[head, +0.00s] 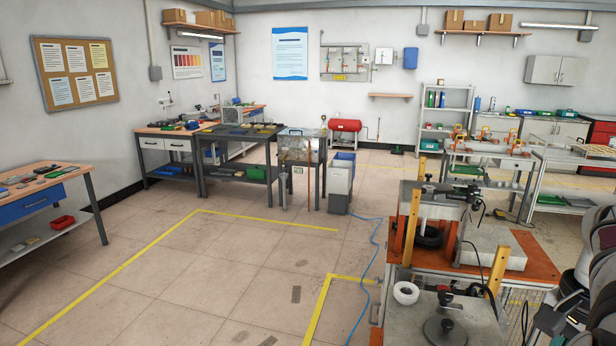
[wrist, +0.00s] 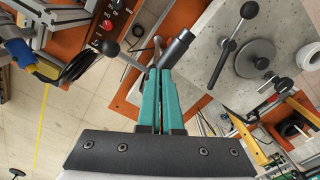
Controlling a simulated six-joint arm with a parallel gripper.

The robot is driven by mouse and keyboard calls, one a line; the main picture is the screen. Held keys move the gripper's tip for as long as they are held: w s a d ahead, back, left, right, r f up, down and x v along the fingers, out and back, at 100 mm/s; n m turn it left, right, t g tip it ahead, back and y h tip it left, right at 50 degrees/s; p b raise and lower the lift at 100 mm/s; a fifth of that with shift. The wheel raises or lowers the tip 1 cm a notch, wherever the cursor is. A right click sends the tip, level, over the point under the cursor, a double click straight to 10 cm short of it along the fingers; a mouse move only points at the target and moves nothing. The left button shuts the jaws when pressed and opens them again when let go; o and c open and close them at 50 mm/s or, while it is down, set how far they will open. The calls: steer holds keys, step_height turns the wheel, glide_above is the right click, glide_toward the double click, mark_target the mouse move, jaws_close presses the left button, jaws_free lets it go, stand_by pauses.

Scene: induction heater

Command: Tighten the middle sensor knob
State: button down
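In the wrist view, the two teal fingers of my gripper (wrist: 160,72) are close together with only a thin line between them. Just beyond their tips is a dark cylinder (wrist: 178,48); I cannot tell if they touch it. A rod with a black ball knob (wrist: 110,48) runs in behind the fingertips from the left. Another black ball knob (wrist: 249,10) sits on a lever over the grey plate (wrist: 215,30). I cannot tell which of these is the middle sensor knob. In the head view, black knobs (head: 445,298) show on the bench at lower right; my fingers are not clearly visible there.
A round grey disc (wrist: 255,58) lies on the plate beside the lever. A control box with a red button (wrist: 108,25) and coiled black cable (wrist: 82,66) are at upper left.

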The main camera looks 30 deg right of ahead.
steer(key=shift+w+a, duration=0.2)
steer(key=shift+a, duration=0.05)
steer(key=shift+r, duration=0.15)
step_height(320, 180, up, 6)
steer(key=shift+f, duration=0.15)
steer(key=w+a+f+n, duration=0.2)
steer(key=w+a+n, duration=0.3)
steer(key=a, duration=0.4)
steer(key=w+a+f+n, duration=0.2)
steer(key=w+a, duration=0.4)
steer(key=a, duration=0.4)
steer(key=s+a+f+n, duration=0.2)
steer(key=a+f, duration=0.1)
steer(key=a, duration=0.3)
steer(key=s+a+f+n+y, duration=0.1)
steer(key=s+a+f+n, duration=0.2)
steer(key=a, duration=0.4)
steer(key=s+a+f+n, duration=0.3)
steer(key=a+f, duration=0.1)
steer(key=a, duration=0.3)
steer(key=shift+y, duration=0.4)
